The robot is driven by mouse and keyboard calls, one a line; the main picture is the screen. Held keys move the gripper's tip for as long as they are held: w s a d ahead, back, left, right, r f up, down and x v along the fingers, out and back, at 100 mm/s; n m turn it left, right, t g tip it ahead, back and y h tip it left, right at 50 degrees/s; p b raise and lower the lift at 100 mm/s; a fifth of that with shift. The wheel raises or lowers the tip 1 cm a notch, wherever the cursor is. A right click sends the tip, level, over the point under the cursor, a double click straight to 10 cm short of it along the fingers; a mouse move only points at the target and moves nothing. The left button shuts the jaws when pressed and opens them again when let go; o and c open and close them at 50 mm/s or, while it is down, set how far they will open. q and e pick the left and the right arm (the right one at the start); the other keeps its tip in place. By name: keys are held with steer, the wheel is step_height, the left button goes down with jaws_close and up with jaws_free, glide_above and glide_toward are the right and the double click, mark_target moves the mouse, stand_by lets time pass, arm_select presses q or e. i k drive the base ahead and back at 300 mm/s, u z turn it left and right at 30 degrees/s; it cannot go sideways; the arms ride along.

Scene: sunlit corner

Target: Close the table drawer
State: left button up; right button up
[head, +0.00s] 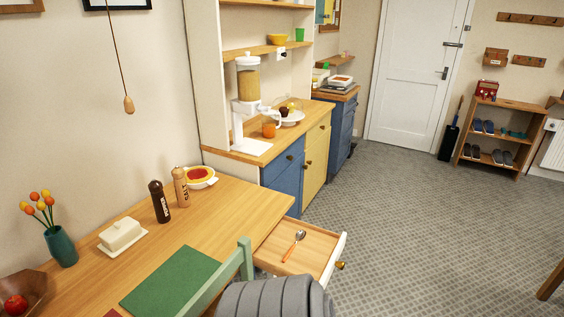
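The table drawer (318,245) stands pulled out from the right end of the wooden dining table (218,216) in the head view. It has a white front with a brass-coloured knob (340,265). A spoon with an orange handle (294,245) lies on the drawer's bottom. Neither my left nor my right gripper is in view.
A green chair (222,282) and a grey rolled or padded item (277,299) stand close in front of the drawer. Blue and yellow cabinets (315,160) stand behind it. Carpeted floor (420,230) to the right is clear. A shoe rack (500,135) stands far right.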

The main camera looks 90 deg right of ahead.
mark_target(317, 255)
steer(key=z, duration=3.3)
steer(key=k, duration=0.45)
steer(key=z, duration=0.6)
steer(key=i, duration=0.75)
steer(key=u, duration=0.35)
